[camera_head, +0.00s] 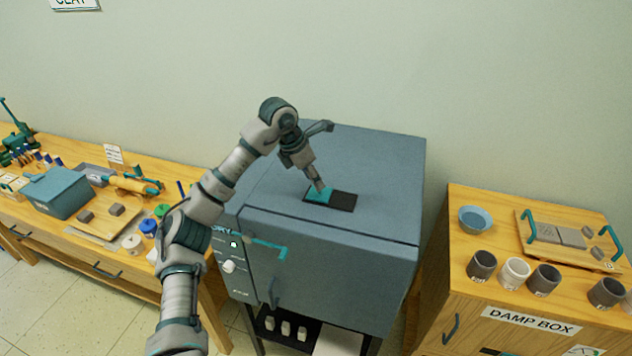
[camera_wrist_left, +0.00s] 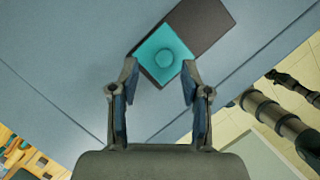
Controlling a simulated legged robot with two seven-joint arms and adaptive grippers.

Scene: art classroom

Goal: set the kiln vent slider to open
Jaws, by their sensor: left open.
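The kiln (camera_head: 345,268) is a blue-grey box with a flat top. On the top is a dark slot (camera_head: 343,201) with the teal vent slider (camera_head: 318,196) at its left end; the right part of the slot shows dark. My left gripper (camera_head: 318,186) reaches down to the slider from above. In the left wrist view the slider (camera_wrist_left: 152,48) is a teal square with a round knob (camera_wrist_left: 166,58). The fingers of my left gripper (camera_wrist_left: 160,68) are open, one on each side of the slider's near corner. I cannot tell if they touch it.
A damp box cabinet (camera_head: 458,265) with cups, a blue bowl (camera_head: 475,219) and a handled board stands at right. A wooden bench (camera_head: 85,238) with clay tools and a teal box (camera_head: 57,193) is at left.

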